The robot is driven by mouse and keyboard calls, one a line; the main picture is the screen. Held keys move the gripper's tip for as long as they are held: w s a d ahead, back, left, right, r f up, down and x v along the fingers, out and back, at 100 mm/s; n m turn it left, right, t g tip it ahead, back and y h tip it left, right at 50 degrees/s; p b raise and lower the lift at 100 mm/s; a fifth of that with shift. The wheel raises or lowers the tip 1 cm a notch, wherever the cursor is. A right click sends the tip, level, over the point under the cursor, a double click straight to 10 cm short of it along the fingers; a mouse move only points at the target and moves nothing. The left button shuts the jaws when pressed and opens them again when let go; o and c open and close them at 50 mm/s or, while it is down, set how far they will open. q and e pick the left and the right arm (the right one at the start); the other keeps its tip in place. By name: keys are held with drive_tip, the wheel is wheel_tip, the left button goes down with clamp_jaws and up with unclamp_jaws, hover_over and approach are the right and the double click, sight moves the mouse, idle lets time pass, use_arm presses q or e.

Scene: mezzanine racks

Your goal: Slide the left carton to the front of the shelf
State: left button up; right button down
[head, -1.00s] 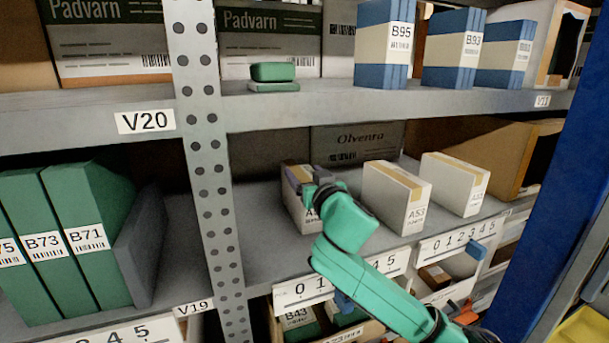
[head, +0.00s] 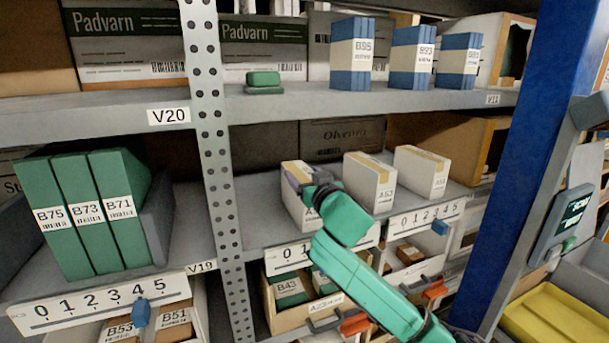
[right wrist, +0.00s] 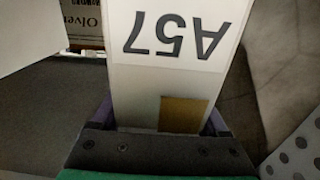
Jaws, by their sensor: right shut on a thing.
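The left carton (head: 292,207) is white with a tan strip on top. It stands upright on the middle shelf (head: 262,212), leftmost in a row of three. In the right wrist view its label reads A57 (right wrist: 172,36), upside down. My right gripper (head: 303,182) is shut on this carton, with a finger along each side near its top; the fingers also show in the right wrist view (right wrist: 160,122). My right arm hides part of the carton's front face and its lower front edge. My left gripper is out of view.
The A53 carton (head: 368,184) and another white carton (head: 420,172) stand to the right. A perforated upright (head: 213,150) is to the left, a blue post (head: 510,180) to the right. The upper shelf (head: 350,107) passes above. Bare shelf lies left of the held carton.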

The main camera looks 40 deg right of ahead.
drive_tip(key=shift+f, duration=0.3)
unclamp_jaws()
drive_tip(key=shift+w+d, duration=0.3)
drive_tip(key=shift+w, duration=0.05)
drive_tip(key=b+v, duration=1.4)
drive_tip(key=b, duration=0.4)
drive_tip(key=shift+s, duration=0.25)
drive_tip(key=shift+a, duration=0.15)
drive_tip(key=shift+f, duration=0.1)
